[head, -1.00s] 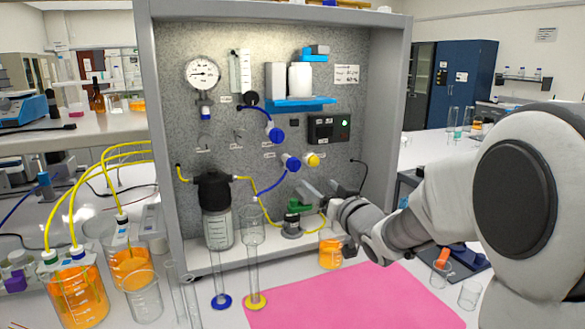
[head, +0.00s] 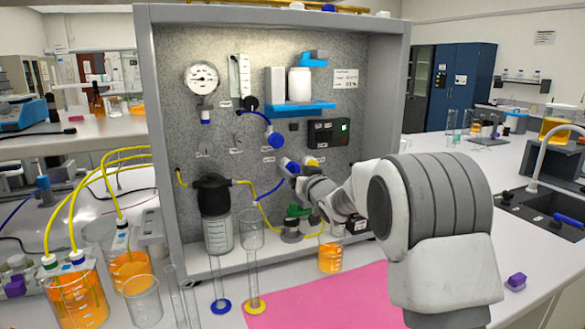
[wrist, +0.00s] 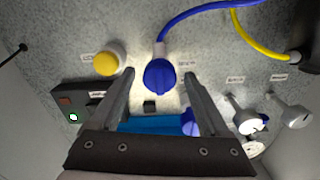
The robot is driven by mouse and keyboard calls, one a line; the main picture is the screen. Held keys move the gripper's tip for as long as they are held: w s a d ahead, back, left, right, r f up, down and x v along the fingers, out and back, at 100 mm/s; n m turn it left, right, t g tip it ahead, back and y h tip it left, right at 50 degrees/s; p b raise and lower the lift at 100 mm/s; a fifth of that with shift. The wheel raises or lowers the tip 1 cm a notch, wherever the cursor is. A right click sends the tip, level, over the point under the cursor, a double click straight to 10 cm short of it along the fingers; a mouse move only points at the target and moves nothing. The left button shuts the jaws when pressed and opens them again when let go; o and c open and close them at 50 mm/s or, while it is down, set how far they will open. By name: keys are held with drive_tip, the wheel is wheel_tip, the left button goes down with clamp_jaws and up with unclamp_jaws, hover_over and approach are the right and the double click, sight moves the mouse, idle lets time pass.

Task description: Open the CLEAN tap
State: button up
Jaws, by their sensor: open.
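A lower blue tap knob (head: 285,162) with a blue tube is on the grey panel, left of a yellow knob (head: 312,161). An upper blue knob (head: 276,140) sits above it. The small labels are too blurred to read, so I cannot tell which is CLEAN. My gripper (head: 292,171) is at the lower blue knob, hiding part of it. In the upside-down wrist view, my open gripper (wrist: 157,82) has its fingers on either side of this blue knob (wrist: 160,74). I cannot tell whether they touch it. The yellow knob (wrist: 107,63) is outside the left finger.
A blue shelf (head: 300,107) with bottles juts out above the taps, and a black box (head: 328,133) with a green light is to the right. A green-handled valve (head: 297,210) is below. An orange-filled beaker (head: 330,257) stands by the pink mat (head: 340,298), which is clear.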

drive_tip(key=shift+x, duration=1.1)
clamp_jaws()
